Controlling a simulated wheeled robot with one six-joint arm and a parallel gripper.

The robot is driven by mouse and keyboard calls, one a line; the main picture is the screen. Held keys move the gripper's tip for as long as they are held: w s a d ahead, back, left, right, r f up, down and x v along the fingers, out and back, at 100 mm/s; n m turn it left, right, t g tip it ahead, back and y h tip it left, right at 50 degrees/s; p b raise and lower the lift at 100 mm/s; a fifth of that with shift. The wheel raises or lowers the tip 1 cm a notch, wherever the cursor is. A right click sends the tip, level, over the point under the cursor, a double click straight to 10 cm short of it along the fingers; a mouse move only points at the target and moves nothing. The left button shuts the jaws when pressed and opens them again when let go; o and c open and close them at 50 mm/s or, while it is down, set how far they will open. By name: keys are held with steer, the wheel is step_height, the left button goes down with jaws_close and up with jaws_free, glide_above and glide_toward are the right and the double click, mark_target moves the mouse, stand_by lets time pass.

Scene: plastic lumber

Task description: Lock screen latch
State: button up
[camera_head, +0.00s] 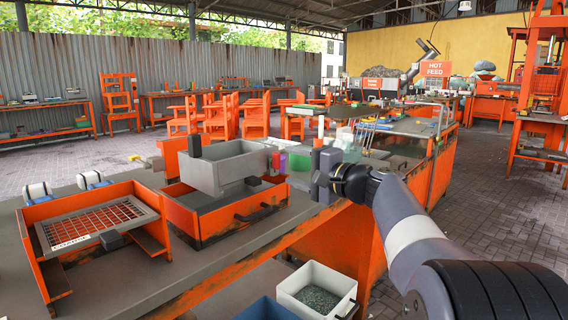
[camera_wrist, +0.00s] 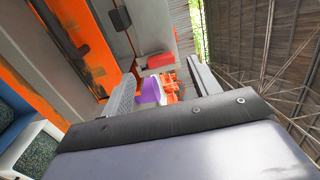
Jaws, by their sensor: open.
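A grey-framed screen (camera_head: 95,222) with mesh lies in an orange open-topped box at the left of the bench in the head view. A small dark block (camera_head: 111,240) sits at its front edge. I cannot tell if this block is the latch or how it is set. My gripper (camera_head: 322,178) is far to the right of the screen, above the bench edge. In the wrist view, my gripper (camera_wrist: 163,75) has its two grey fingers apart. A purple object (camera_wrist: 149,91) shows between them in the picture, with no clear contact. The screen is not identifiable in the wrist view.
A grey bin (camera_head: 222,172) with a black upright piece sits over an orange drawer-like tray (camera_head: 205,228), between my gripper and the screen. Small coloured items stand behind it. A white bin (camera_head: 316,290) of granules and a blue bin (camera_head: 266,309) are below the bench front.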

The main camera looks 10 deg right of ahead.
mark_target(278, 162)
steer(key=v, duration=0.6)
steer(key=shift+p, duration=0.3)
steer(key=b+x, duration=0.1)
steer(key=x, duration=0.9)
steer(key=shift+w+a, duration=0.15)
steer(key=shift+w, duration=0.1)
steer(key=shift+s, duration=0.1)
